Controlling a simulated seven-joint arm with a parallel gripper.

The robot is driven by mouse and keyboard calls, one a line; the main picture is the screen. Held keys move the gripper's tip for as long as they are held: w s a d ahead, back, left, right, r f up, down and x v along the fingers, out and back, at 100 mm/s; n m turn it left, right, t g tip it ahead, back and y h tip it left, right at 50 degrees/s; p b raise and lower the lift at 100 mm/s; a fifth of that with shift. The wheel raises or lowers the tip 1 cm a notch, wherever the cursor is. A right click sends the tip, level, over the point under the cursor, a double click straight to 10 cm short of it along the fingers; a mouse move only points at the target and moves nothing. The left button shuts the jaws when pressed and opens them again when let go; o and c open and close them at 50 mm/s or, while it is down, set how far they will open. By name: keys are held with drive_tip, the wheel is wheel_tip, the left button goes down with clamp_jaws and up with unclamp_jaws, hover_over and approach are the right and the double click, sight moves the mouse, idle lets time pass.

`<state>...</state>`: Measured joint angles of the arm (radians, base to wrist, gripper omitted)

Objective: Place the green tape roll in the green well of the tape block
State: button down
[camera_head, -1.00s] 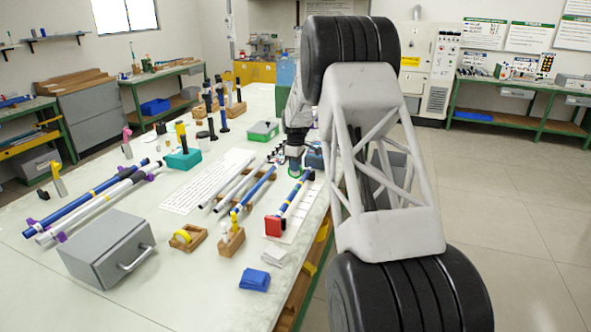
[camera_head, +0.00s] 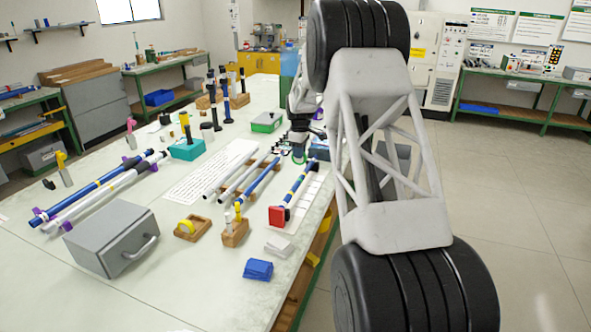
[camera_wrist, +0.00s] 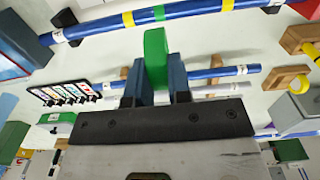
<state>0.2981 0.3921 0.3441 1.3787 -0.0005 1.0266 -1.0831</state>
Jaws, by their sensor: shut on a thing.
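My gripper (camera_wrist: 160,85) is shut on the green tape roll (camera_wrist: 156,58), which stands up between the two dark blue fingers in the wrist view. In the head view the green roll (camera_head: 298,159) shows small at the end of my arm, over the far right part of the table, near the far end of the blue banded rod (camera_head: 297,184). A bluish block (camera_head: 318,150) lies just right of the gripper there. I cannot tell if it is the tape block, and no green well can be made out.
The banded rod also crosses the top of the wrist view (camera_wrist: 195,10). A dark rack with coloured labels (camera_wrist: 68,92) is at left there. In the head view a red block (camera_head: 279,216), wooden holders (camera_head: 235,233) and a grey box (camera_head: 108,237) stand nearer.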

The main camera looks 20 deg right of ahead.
drive_tip(key=shift+a, duration=0.15)
drive_tip(key=s+a+f, duration=0.1)
drive_tip(key=s+a, duration=0.3)
drive_tip(key=a, duration=0.7)
drive_tip(key=s+a+n, duration=0.1)
drive_tip(key=s+a, duration=0.2)
drive_tip(key=a, duration=0.8)
drive_tip(key=s+a+f, duration=0.1)
drive_tip(key=s+a, duration=0.3)
drive_tip(key=a, duration=0.7)
drive_tip(key=s+a+f+m, duration=0.1)
drive_tip(key=s+a+f, duration=0.4)
drive_tip(key=s, duration=0.3)
drive_tip(key=shift+s+a+f, duration=0.3)
drive_tip(key=shift+s+a, duration=0.1)
drive_tip(key=shift+a, duration=0.25)
drive_tip(key=shift+w, duration=0.1)
drive_tip(key=w, duration=0.5)
drive_tip(key=w+a+f, duration=0.1)
drive_tip(key=w, duration=0.4)
drive_tip(key=w+a, duration=0.1)
drive_tip(key=w, duration=0.4)
drive_tip(key=shift+w+a+f, duration=0.25)
drive_tip(key=shift+w, duration=0.1)
